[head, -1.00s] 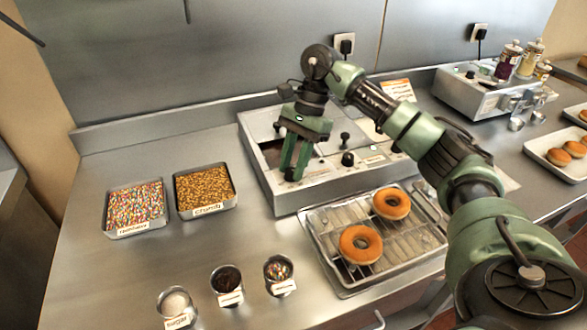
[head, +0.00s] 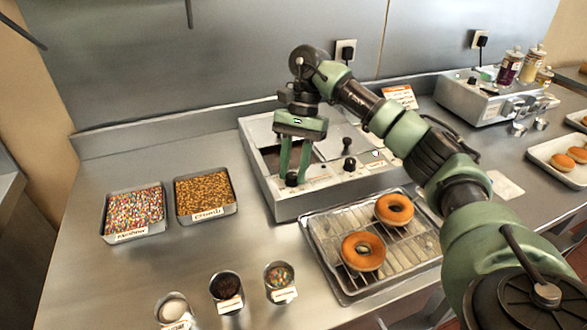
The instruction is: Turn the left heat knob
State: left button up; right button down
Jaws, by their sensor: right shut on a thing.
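The left heat knob (head: 292,179) is a small black knob on the front of the steel glaze warmer (head: 308,204). My right gripper (head: 293,174) points down over it, with its two green fingers on either side of the knob, shut on it. The fingers hide part of the knob. A second black knob (head: 349,164) stands to the right on the same front, clear of the gripper. My left gripper is not in view.
A tray with a wire rack (head: 335,275) and two donuts (head: 363,251) lies in front of the warmer. Trays of rainbow sprinkles (head: 134,210) and crumbs (head: 204,192) stand to the left. Several small cups (head: 226,287) stand near the front.

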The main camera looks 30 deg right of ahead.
jog(key=c, duration=1.1)
grip_release()
jog(key=shift+p+v, duration=0.7)
jog(key=shift+v, duration=3.15)
